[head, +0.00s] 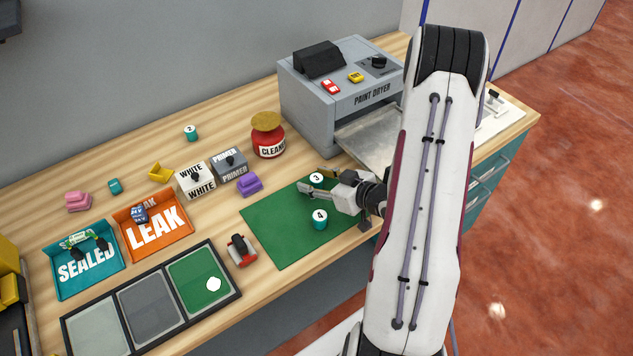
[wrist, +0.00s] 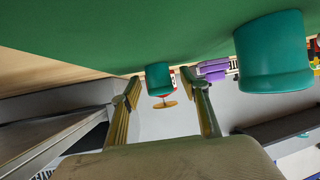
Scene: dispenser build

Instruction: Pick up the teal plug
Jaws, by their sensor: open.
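Several small teal plugs show. The one marked 3 (head: 316,178) stands on the green mat (head: 283,240) at my gripper's fingertips; this teal plug (wrist: 158,79) also shows in the wrist view between the finger tips, with gaps beside it. The teal plug marked 4 (head: 320,219) stands on the mat nearer the front; what looks like it (wrist: 273,52) is large at the wrist view's right, outside the fingers. A teal plug marked 2 (head: 191,133) stands on the wood at the back, and another (head: 114,186) is at the left. My gripper (head: 316,181) is open, low over the mat.
The paint dryer (head: 335,98) with its metal tray (head: 381,132) stands behind my gripper. A red cleaner jar (head: 268,140), purple part (head: 250,184) and red-and-black part (head: 241,250) lie around the mat. The sealed bin (head: 88,263) and leak bin (head: 155,229) are at left.

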